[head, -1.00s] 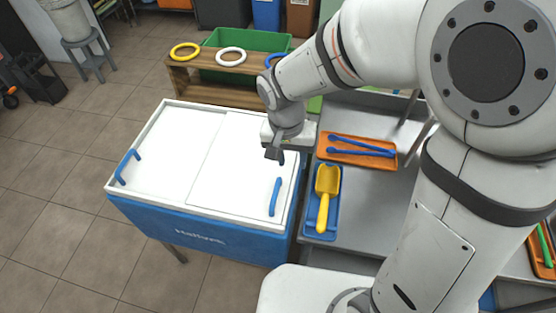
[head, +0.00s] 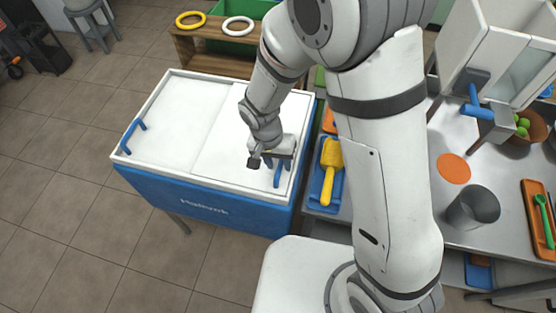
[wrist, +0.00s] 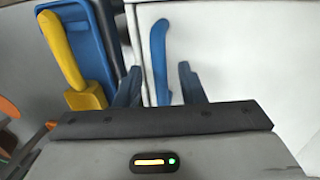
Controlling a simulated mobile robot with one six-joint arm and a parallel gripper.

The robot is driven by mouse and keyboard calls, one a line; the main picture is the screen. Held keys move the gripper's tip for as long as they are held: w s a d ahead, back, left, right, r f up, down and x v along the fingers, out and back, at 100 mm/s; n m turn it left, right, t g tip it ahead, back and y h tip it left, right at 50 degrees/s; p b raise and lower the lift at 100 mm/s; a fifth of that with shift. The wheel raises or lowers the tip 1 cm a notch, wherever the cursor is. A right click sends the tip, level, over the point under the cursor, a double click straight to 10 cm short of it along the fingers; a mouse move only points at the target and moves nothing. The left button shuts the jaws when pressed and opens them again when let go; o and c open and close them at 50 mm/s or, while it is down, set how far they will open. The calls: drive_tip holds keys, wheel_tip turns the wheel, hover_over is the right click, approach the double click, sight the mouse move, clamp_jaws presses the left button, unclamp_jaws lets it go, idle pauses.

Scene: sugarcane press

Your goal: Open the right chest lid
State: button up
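The chest (head: 200,201) is a blue box with a white top and two white sliding-type lids. The right lid (head: 225,150) lies flat and closed, with a blue bar handle (head: 278,176) near its right edge. The left lid (head: 175,110) is also flat, with its own blue handle (head: 132,136). My gripper (head: 268,162) is over the right lid at the handle. In the wrist view its two dark fingers (wrist: 158,72) are apart, with the blue handle (wrist: 160,45) between them. I cannot tell whether either finger touches it.
A blue tray (head: 318,190) with a yellow scoop (head: 330,168) lies just right of the chest. A wooden rack with a yellow ring (head: 190,20) and a white ring (head: 238,25) stands behind. Floor (head: 60,200) left of the chest is clear.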

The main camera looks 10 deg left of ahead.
drive_tip(key=shift+c, duration=0.2)
clamp_jaws()
idle(0.5)
